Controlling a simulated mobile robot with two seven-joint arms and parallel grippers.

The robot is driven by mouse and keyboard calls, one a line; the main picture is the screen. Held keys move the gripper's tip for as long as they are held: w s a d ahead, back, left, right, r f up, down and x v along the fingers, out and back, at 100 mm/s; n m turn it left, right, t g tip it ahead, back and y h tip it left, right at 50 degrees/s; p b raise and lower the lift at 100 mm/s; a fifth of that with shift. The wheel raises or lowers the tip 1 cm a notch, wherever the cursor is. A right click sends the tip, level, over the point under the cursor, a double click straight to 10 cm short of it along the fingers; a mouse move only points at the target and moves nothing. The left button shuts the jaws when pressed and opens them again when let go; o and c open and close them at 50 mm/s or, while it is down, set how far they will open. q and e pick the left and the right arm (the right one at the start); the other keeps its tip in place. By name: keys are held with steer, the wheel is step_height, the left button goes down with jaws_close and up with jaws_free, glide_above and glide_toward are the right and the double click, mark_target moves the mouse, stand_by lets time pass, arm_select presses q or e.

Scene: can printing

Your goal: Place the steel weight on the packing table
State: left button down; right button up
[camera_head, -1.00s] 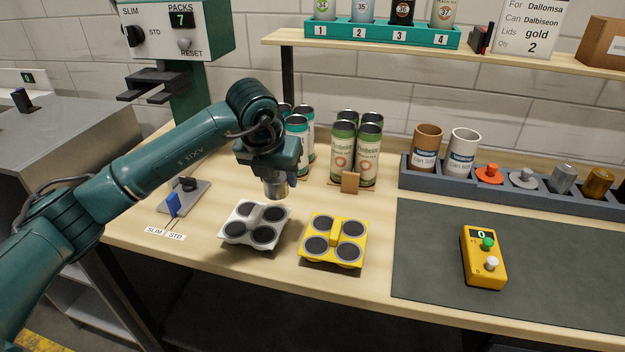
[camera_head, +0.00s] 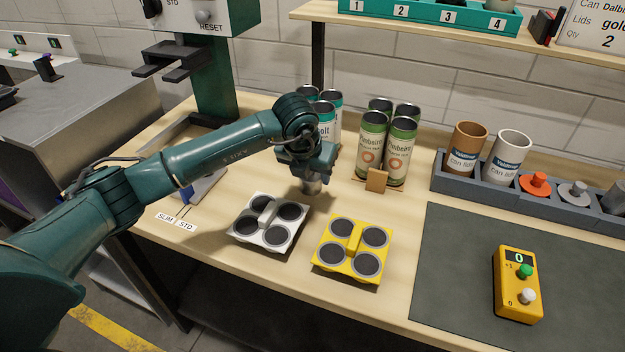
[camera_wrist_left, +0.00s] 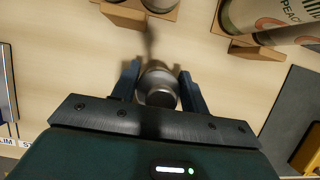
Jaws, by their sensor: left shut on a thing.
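My left gripper (camera_head: 310,180) is shut on the steel weight (camera_head: 311,187), a small grey metal cylinder. In the head view it hangs below my gripper, behind the grey four-cup holder. In the left wrist view the weight (camera_wrist_left: 158,85) sits between the two fingers of my gripper (camera_wrist_left: 157,84). The light wooden packing table (camera_head: 215,262) lies beneath. I cannot tell whether the weight touches the tabletop. My right gripper is not in view.
The grey holder (camera_head: 268,222) and yellow holder (camera_head: 353,248) stand in front. Green cans (camera_head: 371,140) stand behind, with a small wooden block (camera_head: 376,180). A dark mat (camera_head: 455,260) with a yellow counter box (camera_head: 517,284) lies right. A grey rack (camera_head: 450,187) runs along the back.

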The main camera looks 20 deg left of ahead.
arm_select(q)
step_height(320, 180, down, 2)
steer(key=shift+f, duration=0.3)
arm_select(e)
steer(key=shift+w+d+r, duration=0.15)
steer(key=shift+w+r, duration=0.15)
arm_select(q)
steer(key=shift+f, duration=0.1)
steer(key=c, duration=0.7)
jaws_free()
steer(key=shift+s+r, duration=0.15)
steer(key=shift+r, duration=0.3)
steer(key=b+v, duration=0.1)
steer(key=v, duration=1)
steer(key=shift+r, duration=0.15)
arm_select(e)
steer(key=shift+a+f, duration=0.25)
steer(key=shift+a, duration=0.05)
